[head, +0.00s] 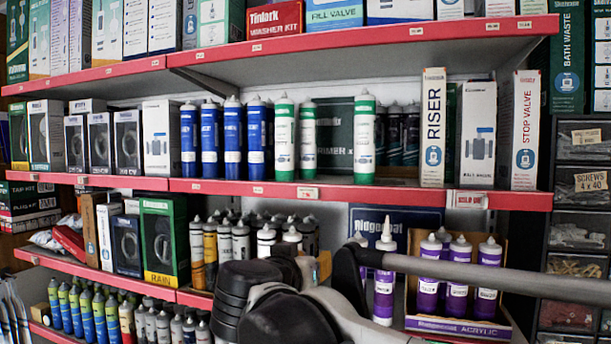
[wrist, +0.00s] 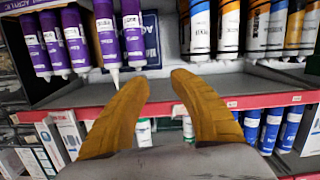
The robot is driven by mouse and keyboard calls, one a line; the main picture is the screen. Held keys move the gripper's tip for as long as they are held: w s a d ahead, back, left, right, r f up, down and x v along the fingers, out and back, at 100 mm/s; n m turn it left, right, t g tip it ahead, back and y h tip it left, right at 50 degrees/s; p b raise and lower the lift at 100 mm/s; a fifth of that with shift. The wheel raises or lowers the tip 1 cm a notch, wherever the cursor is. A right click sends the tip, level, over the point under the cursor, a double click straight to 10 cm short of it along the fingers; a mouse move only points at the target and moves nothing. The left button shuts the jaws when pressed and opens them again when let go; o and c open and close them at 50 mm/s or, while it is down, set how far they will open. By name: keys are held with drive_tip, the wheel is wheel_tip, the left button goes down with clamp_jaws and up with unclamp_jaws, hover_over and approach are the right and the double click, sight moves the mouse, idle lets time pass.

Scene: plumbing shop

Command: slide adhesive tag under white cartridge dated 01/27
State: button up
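White cartridges with green caps and green bands stand upright on the middle shelf in the head view: one at left (head: 284,135), one beside it (head: 308,140), one further right (head: 364,138). Their dates are too small to read. I cannot single out a loose adhesive tag; small white labels sit on the red shelf edge, one (head: 308,192) below the green-capped cartridges. My gripper (wrist: 160,88) shows in the wrist view as two orange fingers, spread apart with nothing between them, in front of a red shelf edge (wrist: 85,112). In the head view my arm mostly hides it.
Purple acrylic cartridges (head: 458,290) stand in a box at lower right; one (head: 384,275) stands outside it. Blue cartridges (head: 232,135) are left of the white ones. A riser box (head: 433,125) stands right. Several mixed cartridges (head: 211,250) fill the lower shelf behind my arm.

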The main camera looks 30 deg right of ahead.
drive_tip(key=m+t+h+p, duration=0.1)
drive_tip(key=h+p, duration=0.1)
drive_tip(key=p, duration=0.1)
approach(318, 193)
drive_tip(key=p+x, duration=0.1)
drive_tip(key=x, duration=0.8)
drive_tip(key=shift+w+d+p, duration=0.25)
drive_tip(key=shift+w+p, duration=0.05)
drive_tip(key=shift+p, duration=0.05)
clamp_jaws()
drive_tip(key=shift+s, duration=0.1)
